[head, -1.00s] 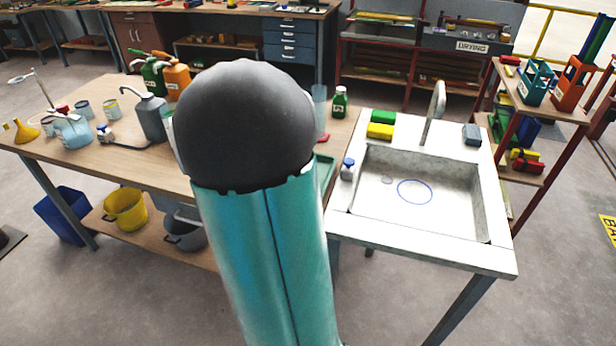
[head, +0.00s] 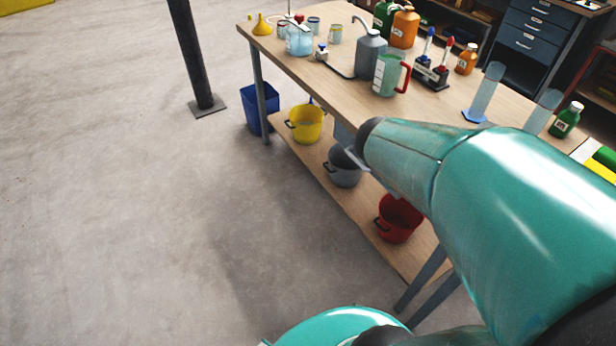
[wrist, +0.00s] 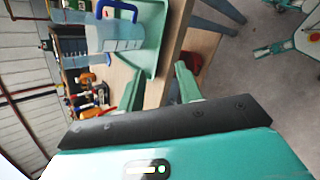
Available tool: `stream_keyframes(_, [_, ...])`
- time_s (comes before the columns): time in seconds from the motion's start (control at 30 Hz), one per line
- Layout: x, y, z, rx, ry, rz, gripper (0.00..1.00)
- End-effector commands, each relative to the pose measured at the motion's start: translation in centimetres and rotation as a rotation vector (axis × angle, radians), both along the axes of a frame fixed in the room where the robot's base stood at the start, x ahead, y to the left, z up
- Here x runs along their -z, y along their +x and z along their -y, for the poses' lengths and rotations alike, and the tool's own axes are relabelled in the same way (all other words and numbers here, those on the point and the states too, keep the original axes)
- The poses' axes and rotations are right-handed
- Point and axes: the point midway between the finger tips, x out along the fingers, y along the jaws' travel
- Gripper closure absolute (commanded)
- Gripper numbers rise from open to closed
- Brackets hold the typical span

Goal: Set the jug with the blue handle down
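The jug with the blue handle (wrist: 116,36) shows in the wrist view, clear-bodied, with its blue handle toward the top edge. That view is turned on its side, and the jug appears upright, its base at the green tray (wrist: 154,42) on the bench. It does not show in the head view, where my arm covers part of the bench. My gripper (wrist: 159,74) has its two teal fingers apart with nothing between them. The jug is beyond the fingertips, apart from them. In the head view the fingers cannot be made out.
A jug with a red handle (head: 387,73) stands on the bench (head: 335,85) near a grey can (head: 369,55) and clear cylinders (head: 485,92). A green bottle (head: 566,120) is at the right. Yellow (head: 306,124) and red (head: 397,219) buckets sit on the shelf below.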

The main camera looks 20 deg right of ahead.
Motion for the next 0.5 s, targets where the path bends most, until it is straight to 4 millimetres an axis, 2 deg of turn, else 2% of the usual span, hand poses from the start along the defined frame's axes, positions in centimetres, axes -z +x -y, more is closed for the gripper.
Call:
stream_keyframes(0.03, [-0.7,0.5,-2.5,0.032,0.065,0.1,0.65])
stream_keyframes(0.17, [-1.9,1.2,-9.0,0.132,0.28,0.323,0.65])
stream_keyframes(0.3, [-3.6,1.5,-16.5,0.222,0.549,0.514,0.65])
stream_keyframes(0.4, [-5.0,1.3,-21.0,0.268,0.722,0.596,0.65])
stream_keyframes(0.5, [-6.0,1.0,-23.8,0.299,0.838,0.636,0.65])
